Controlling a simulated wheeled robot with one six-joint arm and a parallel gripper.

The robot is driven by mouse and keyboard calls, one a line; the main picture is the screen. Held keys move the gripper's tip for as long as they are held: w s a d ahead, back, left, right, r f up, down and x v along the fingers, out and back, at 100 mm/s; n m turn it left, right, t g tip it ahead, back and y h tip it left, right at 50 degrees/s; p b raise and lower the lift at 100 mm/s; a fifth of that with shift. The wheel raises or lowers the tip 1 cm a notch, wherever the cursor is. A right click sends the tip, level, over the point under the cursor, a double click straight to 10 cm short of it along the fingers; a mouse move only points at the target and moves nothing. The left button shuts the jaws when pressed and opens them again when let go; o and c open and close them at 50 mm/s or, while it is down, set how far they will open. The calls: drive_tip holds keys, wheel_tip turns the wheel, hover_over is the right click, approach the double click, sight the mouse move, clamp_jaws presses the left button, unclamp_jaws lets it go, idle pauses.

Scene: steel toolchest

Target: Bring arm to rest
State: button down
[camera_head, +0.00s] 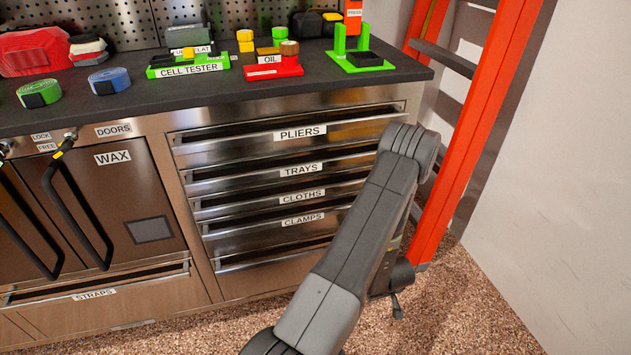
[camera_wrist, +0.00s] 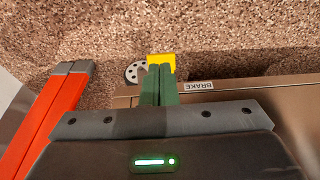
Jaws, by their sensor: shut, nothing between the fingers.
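My gripper (camera_wrist: 160,72) shows in the wrist view with its two green fingers together and nothing between them. It points down toward the speckled floor, close to the base edge of the toolchest. A yellow piece (camera_wrist: 161,60) shows just beyond the fingertips; I cannot tell whether they touch it. In the head view my arm rises from the bottom centre, bends at the right end of the toolchest (camera_head: 150,283) and drops beside the orange ladder. The gripper itself is mostly hidden there behind my arm.
An orange ladder (camera_head: 473,140) stands close to my arm, and also shows in the wrist view (camera_wrist: 52,115). A wheel (camera_wrist: 135,72) and a BRAKE label (camera_wrist: 199,86) are near the fingers. Drawers look shut. The floor (camera_head: 470,310) at right is clear.

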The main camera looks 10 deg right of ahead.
drive_tip(key=w+f+b, duration=0.5)
drive_tip(key=w+f, duration=0.2)
drive_tip(key=f, duration=0.4)
drive_tip(key=shift+w+a+f, duration=0.2)
drive_tip(key=shift+w+a, duration=0.1)
drive_tip(key=shift+w, duration=0.05)
